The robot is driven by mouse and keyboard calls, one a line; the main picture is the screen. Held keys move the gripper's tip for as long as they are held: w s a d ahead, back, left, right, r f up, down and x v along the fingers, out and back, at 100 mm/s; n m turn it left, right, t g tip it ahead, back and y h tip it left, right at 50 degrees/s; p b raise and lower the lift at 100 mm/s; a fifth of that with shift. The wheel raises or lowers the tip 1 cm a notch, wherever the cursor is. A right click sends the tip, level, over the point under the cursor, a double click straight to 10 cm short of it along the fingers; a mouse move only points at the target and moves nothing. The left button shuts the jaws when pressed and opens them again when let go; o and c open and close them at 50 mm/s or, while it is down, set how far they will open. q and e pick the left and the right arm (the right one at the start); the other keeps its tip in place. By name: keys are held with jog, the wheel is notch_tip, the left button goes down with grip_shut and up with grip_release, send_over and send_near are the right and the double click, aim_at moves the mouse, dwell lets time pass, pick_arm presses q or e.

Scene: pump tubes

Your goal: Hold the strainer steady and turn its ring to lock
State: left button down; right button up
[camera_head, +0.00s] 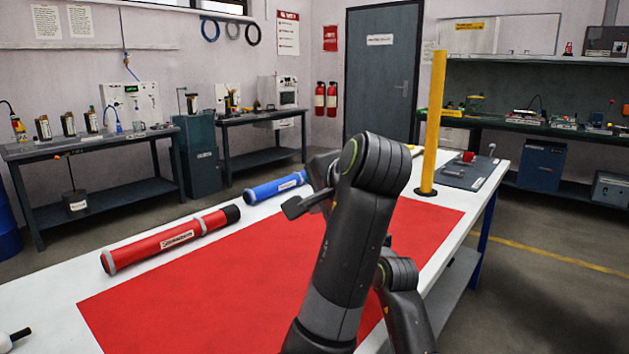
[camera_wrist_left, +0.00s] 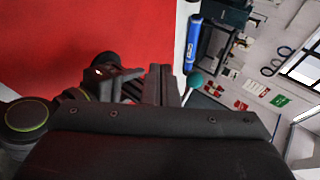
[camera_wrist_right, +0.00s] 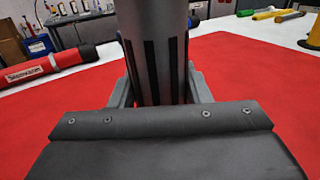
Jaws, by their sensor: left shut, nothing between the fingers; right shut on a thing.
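My right gripper (camera_wrist_right: 157,100) is shut on a dark grey upright cylinder (camera_wrist_right: 153,35) with long black slots, likely the strainer. It stands over the red mat in the right wrist view; its ends are out of that view. In the head view my own arm covers the strainer and my right gripper. My left gripper (camera_head: 296,206) is shut and empty above the mat, left of my big dark arm link. Its fingers (camera_wrist_left: 163,85) show closed in the left wrist view, close to other dark parts I cannot tell apart. I cannot make out the ring.
A red tube (camera_head: 172,241) with a black end and a blue tube (camera_head: 275,187) lie along the table's far left edge. A yellow post (camera_head: 433,120) stands at the far right, near a grey board (camera_head: 462,178). The red mat (camera_head: 180,300) is clear at left.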

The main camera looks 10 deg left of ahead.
pick_arm(q)
jog(key=w, duration=0.8)
jog(key=shift+w+a+r, duration=0.25)
jog(key=shift+w+a, duration=0.05)
jog(key=shift+a, duration=0.05)
dwell(1.8)
jog(key=shift+w+r, duration=0.1)
jog(key=shift+w, duration=0.3)
